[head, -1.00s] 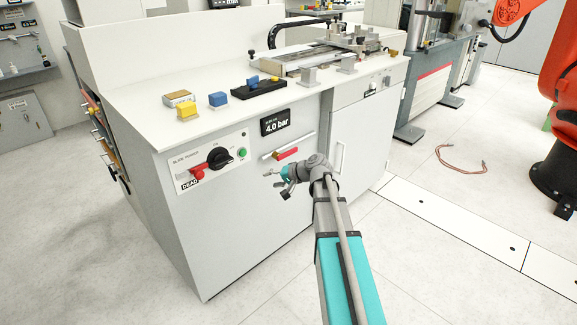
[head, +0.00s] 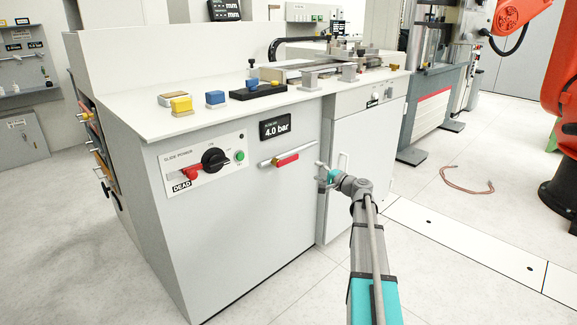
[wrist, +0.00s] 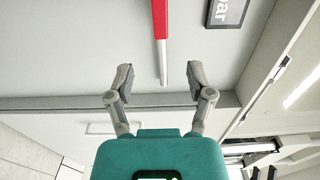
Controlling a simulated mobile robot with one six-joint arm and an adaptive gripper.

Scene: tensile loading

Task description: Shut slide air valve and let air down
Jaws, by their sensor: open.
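The slide air valve, a silver pipe with a red lever (head: 287,160), runs along the cabinet front below a black gauge (head: 275,127) reading 4.0 bar. The red lever lies along the pipe. In the wrist view the red lever (wrist: 161,18) is at the top, and the silver pipe end (wrist: 163,72) points down toward the gap between my fingertips. My gripper (head: 321,175) is open and empty, just right of the pipe's right end in the head view. Its spread fingers (wrist: 155,82) flank the pipe end's line in the wrist view; contact is not visible.
A slide power panel with a black knob (head: 214,160), a red handle and a DEAD tag (head: 181,187) is left of the valve. A cabinet door handle (head: 342,163) is close behind my gripper. Several blocks and fixtures stand on the worktop (head: 150,118).

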